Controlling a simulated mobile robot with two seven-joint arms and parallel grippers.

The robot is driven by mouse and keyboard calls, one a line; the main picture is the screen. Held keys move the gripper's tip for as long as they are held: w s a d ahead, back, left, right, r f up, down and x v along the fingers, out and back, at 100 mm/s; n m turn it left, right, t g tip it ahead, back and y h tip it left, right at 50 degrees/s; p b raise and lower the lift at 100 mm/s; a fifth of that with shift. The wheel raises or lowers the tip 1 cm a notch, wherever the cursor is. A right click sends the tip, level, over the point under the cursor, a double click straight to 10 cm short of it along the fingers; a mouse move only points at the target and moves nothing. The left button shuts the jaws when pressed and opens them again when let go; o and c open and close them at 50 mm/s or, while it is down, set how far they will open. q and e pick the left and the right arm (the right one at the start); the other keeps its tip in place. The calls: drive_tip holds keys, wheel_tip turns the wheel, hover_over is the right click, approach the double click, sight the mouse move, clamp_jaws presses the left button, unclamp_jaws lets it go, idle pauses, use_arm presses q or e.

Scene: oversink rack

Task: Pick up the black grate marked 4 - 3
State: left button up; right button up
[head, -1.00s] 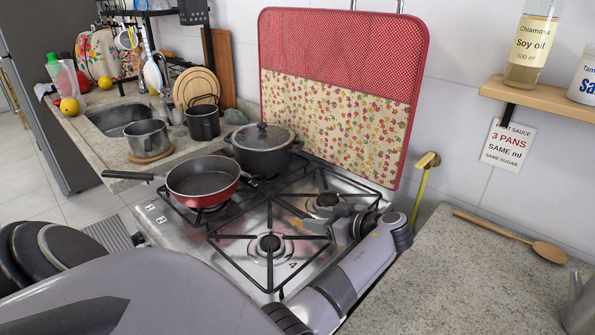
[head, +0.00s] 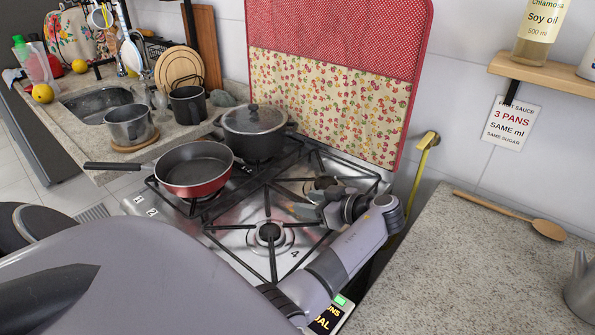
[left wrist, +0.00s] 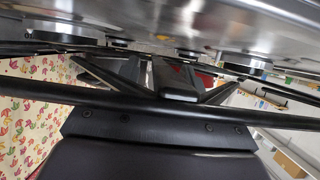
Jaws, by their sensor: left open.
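The black grate (head: 273,204) on the right half of the steel stove spans a front and a back burner. A "4" is printed on the steel by its front burner; I cannot read a "3". My left gripper (head: 308,205) is over the grate's back part, low and pointing left, near the back burner. It is open, and it partly hides the bars there. In the left wrist view, a dark bar (left wrist: 100,101) crosses right in front of the gripper's palm. I cannot tell whether the fingers touch it. My right gripper is not in view.
A red pan (head: 197,168) and a lidded dark pot (head: 254,131) stand on the left burners. A patterned cover (head: 335,75) stands behind the stove. The right counter (head: 450,270) holds a wooden spoon (head: 547,229).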

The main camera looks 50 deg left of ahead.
use_arm(q)
drive_tip(key=shift+d, duration=0.1)
clamp_jaws()
drive_tip(key=shift+r, duration=0.1)
idle(0.3)
